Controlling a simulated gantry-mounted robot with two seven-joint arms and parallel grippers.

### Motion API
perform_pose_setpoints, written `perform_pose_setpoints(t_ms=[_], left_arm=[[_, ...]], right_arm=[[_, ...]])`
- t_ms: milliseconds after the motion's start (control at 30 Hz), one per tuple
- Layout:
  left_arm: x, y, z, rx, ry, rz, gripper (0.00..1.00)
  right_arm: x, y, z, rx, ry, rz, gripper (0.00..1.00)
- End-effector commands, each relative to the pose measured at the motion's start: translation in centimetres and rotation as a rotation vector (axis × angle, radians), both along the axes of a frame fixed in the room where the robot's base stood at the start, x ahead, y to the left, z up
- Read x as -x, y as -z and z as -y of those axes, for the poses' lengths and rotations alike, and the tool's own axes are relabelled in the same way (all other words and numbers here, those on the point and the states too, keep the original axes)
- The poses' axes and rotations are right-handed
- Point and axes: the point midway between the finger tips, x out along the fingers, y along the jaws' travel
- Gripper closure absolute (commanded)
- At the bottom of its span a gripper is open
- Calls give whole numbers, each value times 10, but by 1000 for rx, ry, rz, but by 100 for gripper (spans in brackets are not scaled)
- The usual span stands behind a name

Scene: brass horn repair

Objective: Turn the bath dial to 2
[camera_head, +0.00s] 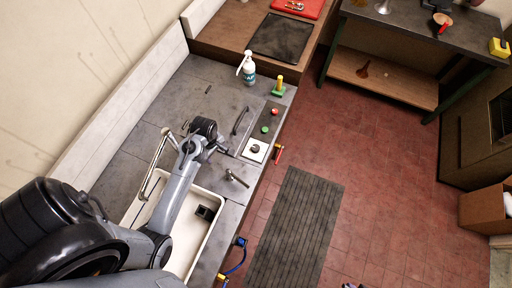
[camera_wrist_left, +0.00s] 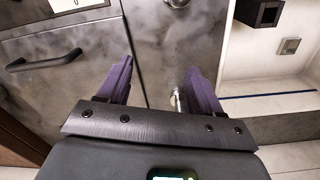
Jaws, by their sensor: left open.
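The bath dial (camera_head: 255,149) is a dark round knob on a white plate, on the grey counter near its front edge. The number it points to is too small to read. In the left wrist view only part of the white dial plate (camera_wrist_left: 78,4) shows at the top edge; the knob is out of that view. My left gripper (camera_head: 220,149) is over the counter, to the left of the dial and apart from it. In the left wrist view its two purple fingers (camera_wrist_left: 160,66) are spread, with nothing held between them. My right gripper is not in view.
A dark bar handle (camera_head: 240,121) and red and green buttons (camera_head: 269,120) are near the dial. A metal lever (camera_head: 236,178) stands nearer the white sink (camera_head: 184,262). A spray bottle (camera_head: 247,70) and a yellow-green object (camera_head: 279,87) stand farther back.

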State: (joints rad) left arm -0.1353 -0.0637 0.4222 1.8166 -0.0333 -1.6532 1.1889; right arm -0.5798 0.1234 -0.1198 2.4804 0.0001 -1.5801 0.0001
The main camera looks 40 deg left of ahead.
Motion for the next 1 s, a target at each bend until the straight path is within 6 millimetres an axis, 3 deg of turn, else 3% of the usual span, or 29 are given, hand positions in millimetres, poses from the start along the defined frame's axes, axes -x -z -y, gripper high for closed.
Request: perform_pose_setpoints(t_ms=[33, 167, 400, 667, 1000], left_arm=[[-19, 13, -2, 58, -124, 6, 35], [-58, 23, 2, 192, -349, 21, 35], [-120, 10, 22, 352, -480, 74, 35], [-139, 11, 32, 395, -500, 92, 35], [-148, 59, 49, 393, -497, 90, 35]], right_arm=[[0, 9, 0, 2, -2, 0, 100], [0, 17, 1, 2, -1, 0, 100], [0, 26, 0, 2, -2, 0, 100], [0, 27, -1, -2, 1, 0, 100], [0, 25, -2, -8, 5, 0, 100]])
